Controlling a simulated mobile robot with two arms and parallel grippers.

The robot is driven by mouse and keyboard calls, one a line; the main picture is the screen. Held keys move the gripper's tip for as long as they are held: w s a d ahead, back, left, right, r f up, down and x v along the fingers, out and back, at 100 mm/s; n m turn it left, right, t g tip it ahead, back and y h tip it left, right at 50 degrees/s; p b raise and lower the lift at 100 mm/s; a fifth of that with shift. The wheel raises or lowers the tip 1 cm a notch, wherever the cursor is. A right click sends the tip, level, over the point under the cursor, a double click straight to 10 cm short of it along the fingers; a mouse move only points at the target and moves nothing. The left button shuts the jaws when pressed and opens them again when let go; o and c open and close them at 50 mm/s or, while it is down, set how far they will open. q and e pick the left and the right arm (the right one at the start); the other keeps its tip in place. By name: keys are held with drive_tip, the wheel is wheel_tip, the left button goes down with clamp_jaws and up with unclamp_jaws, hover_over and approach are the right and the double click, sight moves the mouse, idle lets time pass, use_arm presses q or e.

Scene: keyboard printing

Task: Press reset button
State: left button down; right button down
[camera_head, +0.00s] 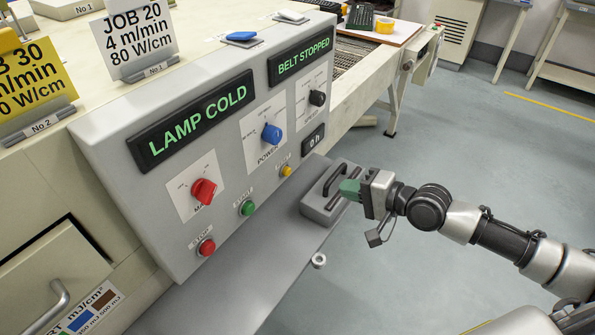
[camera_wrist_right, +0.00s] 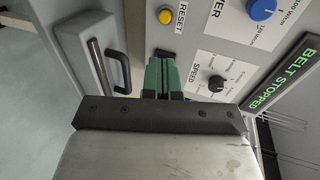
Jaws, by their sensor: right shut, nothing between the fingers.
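The yellow reset button (camera_head: 286,170) sits on the lower right of the grey control panel (camera_head: 130,215), right of the green button. It also shows in the right wrist view (camera_wrist_right: 166,16) beside the word RESET. My right gripper (camera_head: 349,188) has green fingers and is shut and empty. In the head view it is right of the reset button and apart from it, over the grey box with a black handle. In the right wrist view the fingers (camera_wrist_right: 160,74) point toward the panel below the button. My left gripper is not in view.
The panel has a red knob (camera_head: 203,191), a blue knob (camera_head: 271,133), a black knob (camera_head: 317,97), a green button (camera_head: 247,207) and a red stop button (camera_head: 206,247). Displays read LAMP COLD and BELT STOPPED. A grey box (camera_head: 322,212) stands on the ledge close to the gripper.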

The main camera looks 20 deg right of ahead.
sight(289, 171)
drive_tip(key=x, duration=1.2)
drive_tip(key=shift+w+a+r+p, duration=0.2)
drive_tip(key=shift+w+r+p, duration=0.05)
drive_tip(key=shift+p, duration=0.05)
drive_tip(key=shift+w+a+f, duration=0.1)
drive_tip(key=shift+w+a, duration=0.35)
drive_tip(key=shift+w, duration=0.15)
